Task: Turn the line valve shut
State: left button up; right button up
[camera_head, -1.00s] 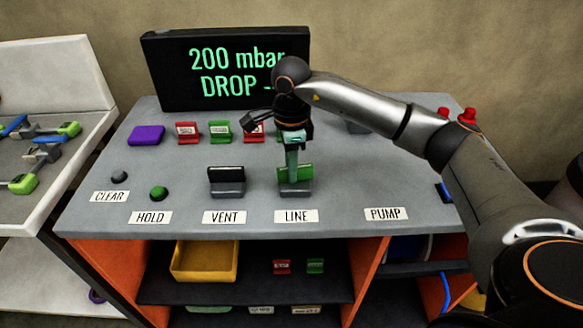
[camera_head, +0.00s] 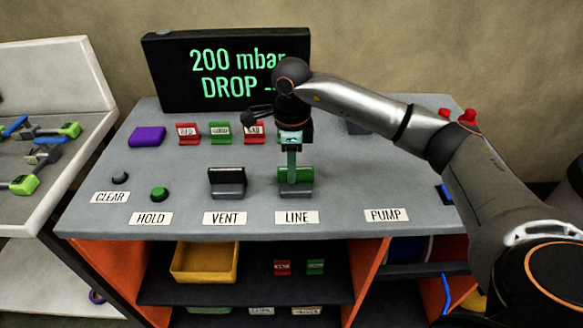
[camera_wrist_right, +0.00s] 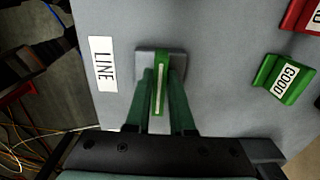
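The line valve (camera_head: 296,176) has a green handle on a grey base, behind the LINE label (camera_head: 297,217) on the grey console. Its handle runs left to right, along the label. My right gripper (camera_head: 292,165) points down over it from above. In the right wrist view the two green fingers (camera_wrist_right: 160,90) lie on either side of the green handle (camera_wrist_right: 159,95), seemingly touching it. The fingertips are partly hidden in the head view. My left gripper is not in view.
The dark vent valve (camera_head: 227,182) stands close to the left. HOLD's green button (camera_head: 159,194) and CLEAR's dark button (camera_head: 120,178) are farther left. Red and green labelled blocks (camera_head: 220,132) stand behind. The screen (camera_head: 228,70) reads 200 mbar DROP. The console's front right is mostly clear.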

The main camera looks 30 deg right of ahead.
jog(key=o, duration=0.4)
notch_tip(320, 180, up, 12)
jog(key=shift+r, duration=0.25)
dwell(0.3)
dwell(0.4)
